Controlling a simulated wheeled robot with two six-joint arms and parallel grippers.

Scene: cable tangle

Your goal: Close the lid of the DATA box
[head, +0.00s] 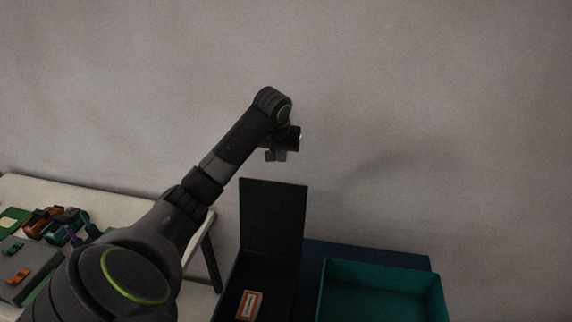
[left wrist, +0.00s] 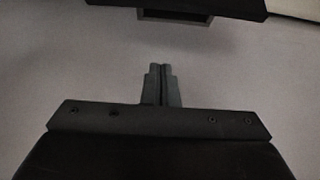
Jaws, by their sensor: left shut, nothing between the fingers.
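A black box (head: 232,275) stands at the bottom centre of the head view with its dark lid (head: 272,215) raised upright at the back. An orange and white label (head: 249,305) shows on it, but the text is too small to read. My left gripper (head: 276,156) is above and behind the raised lid's top edge, apart from it. In the left wrist view its two fingers (left wrist: 161,84) are together with nothing between them. A dark edge (left wrist: 175,8) crosses the top of that view. My right gripper is not in view.
A teal open box (head: 382,272) stands to the right on a dark blue surface (head: 312,256). A pale table (head: 100,202) at the left holds a grey tray (head: 40,262) and several coloured connectors (head: 62,222). A plain wall rises behind.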

